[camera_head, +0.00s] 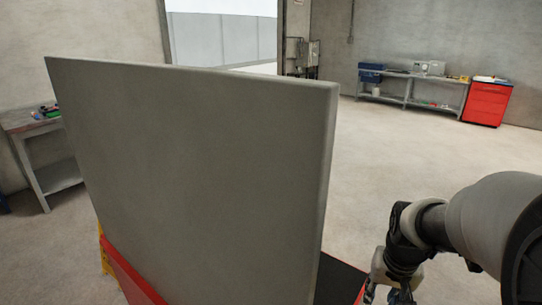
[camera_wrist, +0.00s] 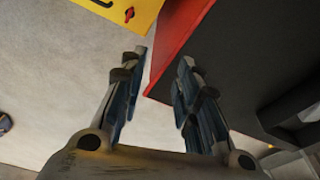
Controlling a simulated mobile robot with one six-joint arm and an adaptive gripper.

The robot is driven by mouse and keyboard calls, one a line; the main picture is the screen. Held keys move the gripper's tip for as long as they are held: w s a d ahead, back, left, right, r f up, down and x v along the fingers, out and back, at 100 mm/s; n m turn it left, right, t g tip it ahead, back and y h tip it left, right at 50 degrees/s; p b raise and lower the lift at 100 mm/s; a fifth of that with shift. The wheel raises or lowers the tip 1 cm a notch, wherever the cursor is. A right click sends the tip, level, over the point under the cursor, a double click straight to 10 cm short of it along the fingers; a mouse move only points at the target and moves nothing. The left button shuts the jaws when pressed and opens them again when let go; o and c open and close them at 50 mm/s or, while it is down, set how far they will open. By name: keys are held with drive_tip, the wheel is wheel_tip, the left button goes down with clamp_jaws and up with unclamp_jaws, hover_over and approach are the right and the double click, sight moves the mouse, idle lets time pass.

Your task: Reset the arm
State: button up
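My arm (camera_head: 490,225) reaches in from the right edge of the head view, bent downward at the wrist. My gripper (camera_wrist: 164,58) shows in the wrist view with its two dark fingers apart and nothing between them. In the head view only part of my gripper (camera_head: 388,291) shows at the bottom edge, and its fingertips are cut off. The wrist view looks down past the fingers at the pale floor and a red-edged black surface. How close the fingertips are to that surface I cannot tell.
A large grey upright panel (camera_head: 200,180) fills the left and middle, with a red edge (camera_head: 130,272) at its base. A grey workbench (camera_head: 45,175) stands at left. Another bench (camera_head: 408,87) and a red cabinet (camera_head: 487,103) stand far back. Open floor (camera_head: 420,150) lies between.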

drive_tip(key=s+a+r+n, duration=0.1)
drive_tip(key=s+a+r, duration=0.2)
drive_tip(key=s, duration=0.3)
drive_tip(key=s+a+r+n+t, duration=0.1)
drive_tip(key=s+a+r, duration=0.2)
drive_tip(key=s+a, duration=0.1)
drive_tip(key=s+a+r+n+t, duration=0.1)
drive_tip(key=s+a+r+n, duration=0.1)
drive_tip(key=s, duration=0.5)
drive_tip(key=shift+s+a+r+y, duration=0.35)
drive_tip(key=shift+a+r, duration=0.3)
drive_tip(key=shift+r, duration=0.4)
